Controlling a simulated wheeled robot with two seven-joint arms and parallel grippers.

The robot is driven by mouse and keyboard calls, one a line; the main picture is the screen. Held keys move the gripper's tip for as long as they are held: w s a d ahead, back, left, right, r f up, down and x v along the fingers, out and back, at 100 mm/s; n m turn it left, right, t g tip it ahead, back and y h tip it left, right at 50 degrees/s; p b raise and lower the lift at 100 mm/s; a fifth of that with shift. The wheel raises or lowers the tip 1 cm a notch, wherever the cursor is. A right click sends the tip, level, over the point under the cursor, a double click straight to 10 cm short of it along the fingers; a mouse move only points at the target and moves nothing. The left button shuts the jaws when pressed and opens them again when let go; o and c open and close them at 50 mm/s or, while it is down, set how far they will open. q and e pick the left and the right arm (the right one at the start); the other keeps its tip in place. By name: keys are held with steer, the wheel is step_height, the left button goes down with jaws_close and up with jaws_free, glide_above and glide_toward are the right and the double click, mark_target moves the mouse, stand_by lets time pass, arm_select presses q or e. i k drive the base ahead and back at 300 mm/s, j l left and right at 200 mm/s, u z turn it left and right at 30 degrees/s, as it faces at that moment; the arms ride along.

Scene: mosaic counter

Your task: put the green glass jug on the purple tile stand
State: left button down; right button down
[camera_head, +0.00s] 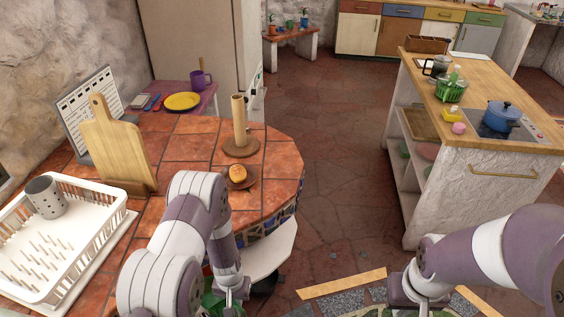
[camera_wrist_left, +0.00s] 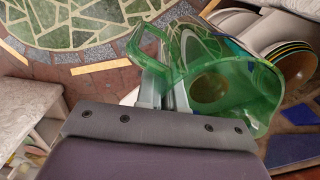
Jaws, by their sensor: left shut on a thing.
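The green glass jug (camera_wrist_left: 245,98) is transparent and is seen from above in the left wrist view, with its open mouth showing. My left gripper (camera_wrist_left: 166,90) is shut on the jug at its handle side. In the head view, only a small part of the jug (camera_head: 210,300) shows beside my left gripper (camera_head: 232,296) at the bottom edge. My right gripper (camera_head: 427,303) is low at the bottom right, and its fingertips are too cut off to judge. I cannot make out a purple tile stand for certain in either view.
Stacked plates (camera_wrist_left: 295,62) are close to the jug.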

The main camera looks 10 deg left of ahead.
mark_target(174, 89)
steer(key=i+l+z, duration=0.55)
steer(key=i, duration=0.35)
steer(key=i+l+z, duration=0.1)
steer(key=i+z, duration=0.15)
steer(key=i, duration=0.25)
steer(key=i+j+u, duration=0.1)
steer(key=i+u, duration=0.3)
steer(key=i, duration=0.2)
steer(key=i+u, duration=0.4)
steer(key=i, duration=0.2)
steer(key=i+l+u, duration=0.4)
steer(key=i, duration=0.15)
steer(key=i+j, duration=0.05)
steer(key=j, duration=0.05)
